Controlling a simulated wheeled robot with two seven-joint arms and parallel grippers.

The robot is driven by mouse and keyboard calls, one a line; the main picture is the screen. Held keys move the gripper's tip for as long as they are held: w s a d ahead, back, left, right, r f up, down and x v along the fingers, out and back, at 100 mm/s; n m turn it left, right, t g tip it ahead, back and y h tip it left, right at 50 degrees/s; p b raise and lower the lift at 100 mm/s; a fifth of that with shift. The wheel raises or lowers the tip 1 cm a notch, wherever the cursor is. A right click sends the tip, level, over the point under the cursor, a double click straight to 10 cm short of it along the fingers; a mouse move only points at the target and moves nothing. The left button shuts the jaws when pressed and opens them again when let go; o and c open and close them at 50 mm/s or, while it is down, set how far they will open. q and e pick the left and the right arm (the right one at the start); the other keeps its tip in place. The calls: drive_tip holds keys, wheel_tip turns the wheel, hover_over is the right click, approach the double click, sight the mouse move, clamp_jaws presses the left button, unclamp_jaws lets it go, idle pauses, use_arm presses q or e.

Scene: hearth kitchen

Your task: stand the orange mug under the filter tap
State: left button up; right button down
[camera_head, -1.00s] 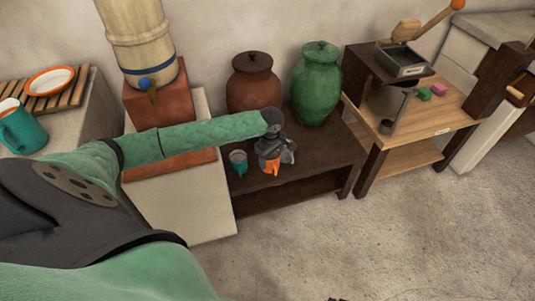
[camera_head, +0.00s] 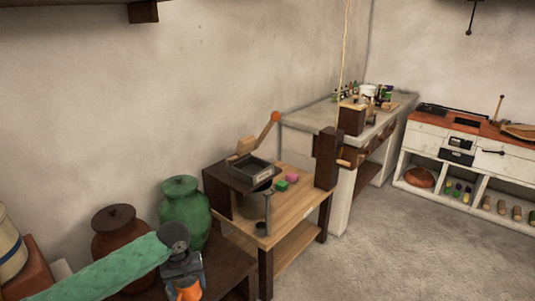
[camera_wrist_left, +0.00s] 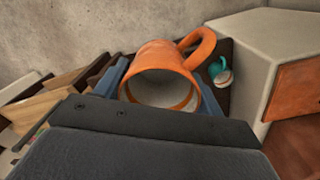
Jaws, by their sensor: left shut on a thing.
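The orange mug (camera_head: 189,292) is at the bottom of the head view, partly cut off by the frame edge. My left gripper (camera_head: 183,270) is shut on it, above the low dark shelf. In the left wrist view the mug (camera_wrist_left: 160,62) sits between the blue-grey fingers of my left gripper (camera_wrist_left: 165,92), its open mouth facing the camera and its handle at upper right. Part of the cream filter vessel (camera_head: 9,250), with a blue band, shows at the left edge of the head view. Its tap is out of view. My right gripper is not in view.
A brown jar (camera_head: 115,232) and a green jar (camera_head: 185,208) stand behind my left arm. A wooden table (camera_head: 295,205) with a grinder-like box stands to the right. A teal cup (camera_wrist_left: 221,72) is near the pale block (camera_wrist_left: 262,50) in the wrist view. Open floor lies at right.

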sight(196, 283)
use_arm(q)
drive_tip(key=d+r+m, duration=0.1)
drive_tip(key=r, duration=0.1)
drive_tip(key=s+d+r+m+p, duration=0.1)
drive_tip(key=d+r+m, duration=0.1)
drive_tip(key=r, duration=0.1)
drive_tip(key=shift+s+r+m, duration=0.2)
drive_tip(key=shift+r+m, duration=0.15)
drive_tip(key=shift+m, duration=0.05)
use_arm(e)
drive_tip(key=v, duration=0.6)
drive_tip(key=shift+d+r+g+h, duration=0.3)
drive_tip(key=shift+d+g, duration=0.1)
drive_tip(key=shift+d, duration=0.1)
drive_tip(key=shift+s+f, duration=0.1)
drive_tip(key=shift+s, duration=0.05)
use_arm(q)
drive_tip(key=shift+r+p, duration=0.1)
drive_tip(key=shift+p, duration=0.2)
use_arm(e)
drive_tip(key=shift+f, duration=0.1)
